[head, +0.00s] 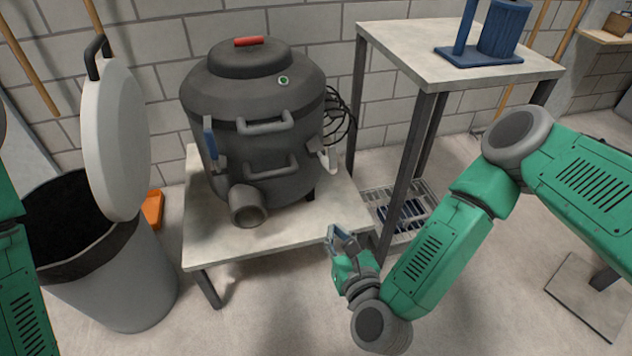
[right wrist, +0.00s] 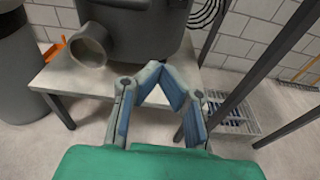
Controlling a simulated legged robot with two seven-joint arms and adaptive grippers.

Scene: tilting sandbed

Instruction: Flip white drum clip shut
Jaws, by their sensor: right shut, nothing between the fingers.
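The dark grey drum (head: 262,155) stands on a low table (head: 215,243); its lower part also shows in the right wrist view (right wrist: 140,35). The white clip (head: 328,158) is on the drum's right side, low down, and stands out from the wall. A blue clip (head: 210,140) is on the left side. My right gripper (head: 336,238) is shut and empty, in front of the table's right front corner, below and apart from the white clip. It shows closer in the right wrist view (right wrist: 159,70), where the white clip is not seen. My left gripper is out of view.
A grey bin (head: 125,285) with its raised pale lid (head: 115,135) stands left of the low table. A taller table (head: 440,58) with a blue fixture (head: 500,35) stands right. Black cables (head: 337,115) hang behind the drum.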

